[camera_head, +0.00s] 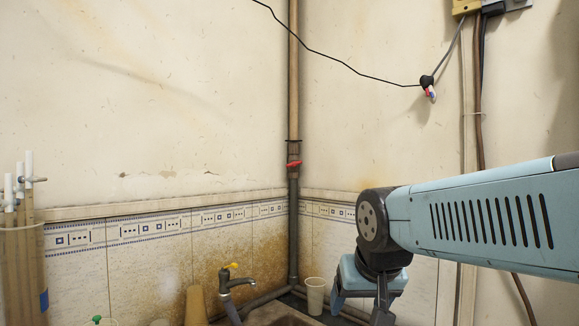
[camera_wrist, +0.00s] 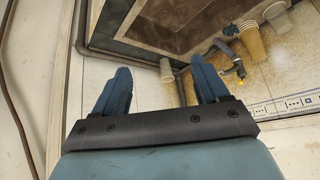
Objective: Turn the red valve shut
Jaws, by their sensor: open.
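The red valve (camera_head: 293,163) is a small red handle on the vertical pipe (camera_head: 294,90) in the corner, just above the tiled band. The handle lies roughly level across the pipe in the head view. My gripper (camera_head: 360,308) hangs to the right of the valve and lower, pointing down, apart from it. Its jaws are open with nothing between them. In the wrist view the two blue fingers (camera_wrist: 163,82) are spread apart, and the valve is not visible there.
A tap with a yellow handle (camera_head: 232,266) stands at the sink (camera_head: 285,320). A pale cup (camera_head: 316,296) stands near the corner, and a tan cup (camera_head: 196,305) left of the tap. Upright rods (camera_head: 28,245) stand at far left. A black cable (camera_head: 345,65) hangs above. The wall around the valve is clear.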

